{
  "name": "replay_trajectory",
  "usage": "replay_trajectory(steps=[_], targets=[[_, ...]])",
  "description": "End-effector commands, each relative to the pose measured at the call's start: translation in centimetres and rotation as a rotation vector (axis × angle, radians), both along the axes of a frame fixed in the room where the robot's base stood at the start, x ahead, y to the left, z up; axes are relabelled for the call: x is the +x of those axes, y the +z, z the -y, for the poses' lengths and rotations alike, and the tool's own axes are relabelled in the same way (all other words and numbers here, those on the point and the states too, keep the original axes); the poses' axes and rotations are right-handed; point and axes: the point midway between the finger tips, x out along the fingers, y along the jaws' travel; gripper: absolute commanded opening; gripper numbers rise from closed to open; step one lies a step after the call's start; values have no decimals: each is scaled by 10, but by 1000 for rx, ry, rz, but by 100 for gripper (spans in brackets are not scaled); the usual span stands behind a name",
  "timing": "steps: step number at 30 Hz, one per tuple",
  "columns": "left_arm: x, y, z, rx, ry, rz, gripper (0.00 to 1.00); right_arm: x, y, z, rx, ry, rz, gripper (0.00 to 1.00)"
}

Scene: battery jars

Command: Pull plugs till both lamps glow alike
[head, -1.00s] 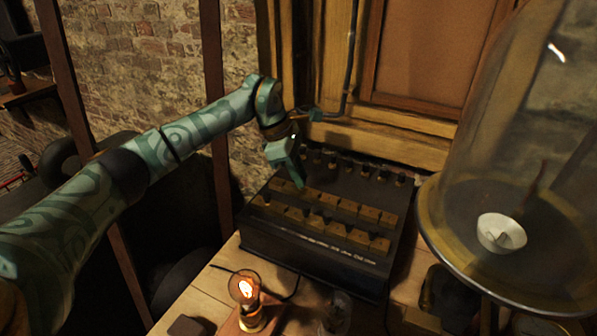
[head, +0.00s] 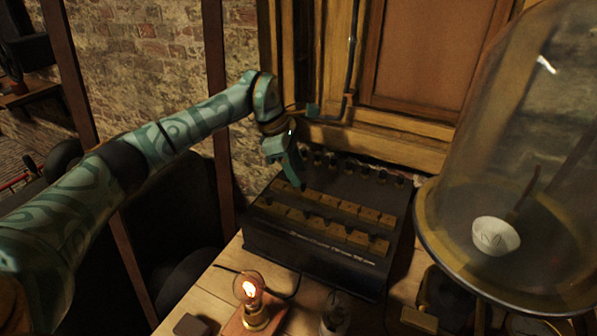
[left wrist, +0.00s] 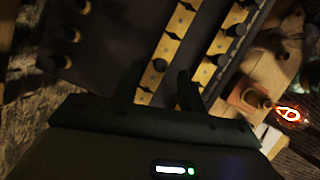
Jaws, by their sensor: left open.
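A dark resistance box (head: 310,258) stands on the bench with rows of brass blocks (head: 328,200) on top. A row of dark plugs (head: 350,168) lines its back edge. A second lamp (head: 336,312) looks dark. My right gripper is out of view.
A glass bell jar (head: 520,150) on a round base stands close on the right, with a white cup (head: 495,236) inside. A wooden frame and brick wall (head: 150,70) stand behind. Bare bench (head: 205,295) shows at the front left.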

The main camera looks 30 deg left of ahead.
Motion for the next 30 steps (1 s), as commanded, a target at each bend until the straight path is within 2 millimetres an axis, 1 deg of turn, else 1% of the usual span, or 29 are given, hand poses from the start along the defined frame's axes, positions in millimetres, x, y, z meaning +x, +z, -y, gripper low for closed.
replay_trajectory(steps=[1,6,9,12,15,18,26,29,30], targets=[[-2,25,-5,0,2,10,42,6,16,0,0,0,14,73],[-8,73,-23,1,3,10,42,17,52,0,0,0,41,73],[-11,96,-32,1,2,8,42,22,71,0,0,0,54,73],[-13,113,-39,-1,0,7,42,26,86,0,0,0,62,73],[-15,123,-45,0,1,4,42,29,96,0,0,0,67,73],[-16,128,-48,0,-1,4,42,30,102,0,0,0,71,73],[-16,130,-50,-1,-1,2,42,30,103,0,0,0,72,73],[-17,144,-50,-1,0,7,42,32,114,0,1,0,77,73],[-18,155,-50,0,0,11,42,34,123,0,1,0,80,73]])
